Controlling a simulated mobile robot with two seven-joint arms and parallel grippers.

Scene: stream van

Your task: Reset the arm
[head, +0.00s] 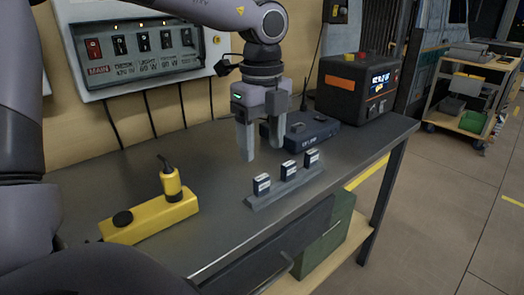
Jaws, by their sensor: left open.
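My left gripper (262,143) hangs over the dark workbench (215,230), fingers pointing down. Its two fingers are apart with nothing between them. It is above and behind a grey rack (283,188) that holds 3 small dark blocks with pale labels: a left block (261,184), a middle block (288,170) and a right block (311,158). The gripper appears apart from the blocks. A dark flat box (315,133) lies behind the fingers and is partly hidden by them. My right gripper is not in view.
A yellow block with a plug (150,217) lies at the bench's left. A wall switch panel (140,48) with hanging cables is behind. A black and orange unit (355,88) stands at the right end. A wheeled cart (470,95) is farther right. Bare bench top lies in front.

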